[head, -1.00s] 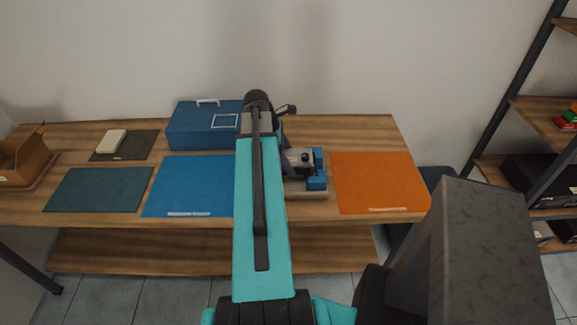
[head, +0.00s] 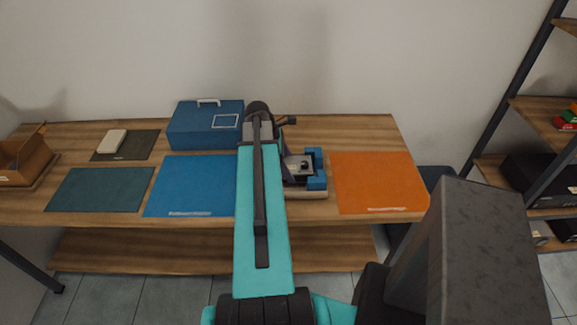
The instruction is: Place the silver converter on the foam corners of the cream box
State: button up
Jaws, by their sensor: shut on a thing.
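The silver converter (head: 299,166) has a dark round knob on top and shows just right of my arm. It sits low between blue foam corners (head: 317,183) on the right side of the cream box (head: 311,194). Only the box's pale front and right edge show. My gripper (head: 287,153) is mostly hidden behind my teal arm and is shut on the converter at its left. The left foam corners and the converter's underside are hidden, so I cannot tell whether it rests on the foam.
An orange mat (head: 380,183) lies right of the box, a blue mat (head: 190,186) left of my arm. A blue case (head: 190,135) stands behind. Farther left are a green mat (head: 98,190), a pale block (head: 111,141) on a dark mat, and a cardboard box (head: 22,160).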

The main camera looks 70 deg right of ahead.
dwell(0.4)
jog(key=o, duration=1.9)
jog(key=shift+f, duration=0.15)
jog(key=shift+c, duration=0.2)
jog(key=shift+r, duration=0.2)
jog(key=shift+b+v, duration=1.5)
jog(key=shift+v, duration=4.45)
jog(key=shift+r, duration=0.1)
